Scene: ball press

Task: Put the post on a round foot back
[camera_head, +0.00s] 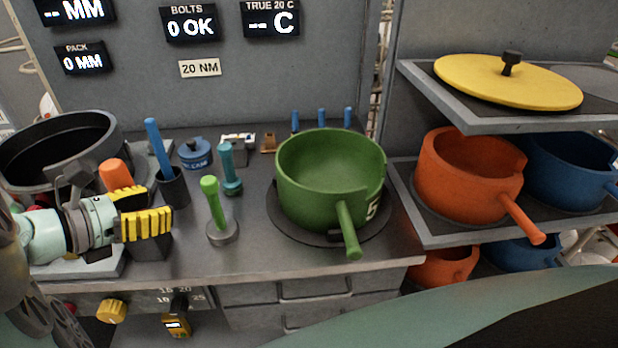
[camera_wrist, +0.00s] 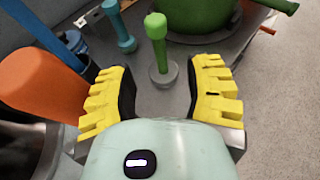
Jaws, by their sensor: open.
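A green post (camera_head: 214,204) with a rounded head stands upright on a grey round foot (camera_head: 223,233) on the bench, left of the green pot. In the wrist view the green post (camera_wrist: 157,40) lies ahead of the fingertips, roughly centred between them. My gripper (camera_head: 158,211) has yellow ridged fingers and is left of the post. The gripper (camera_wrist: 162,80) is open and empty, and its fingers appear apart from the post. A teal post (camera_head: 229,168) with a wider head stands just behind the green one.
A green pot (camera_head: 325,205) sits on a dark round plate to the right. A blue stick in a dark cup (camera_head: 173,187) and an orange handle (camera_head: 116,174) are close to my gripper. Shelves with an orange pot (camera_head: 465,180) stand at right. Bench front between post and pot is clear.

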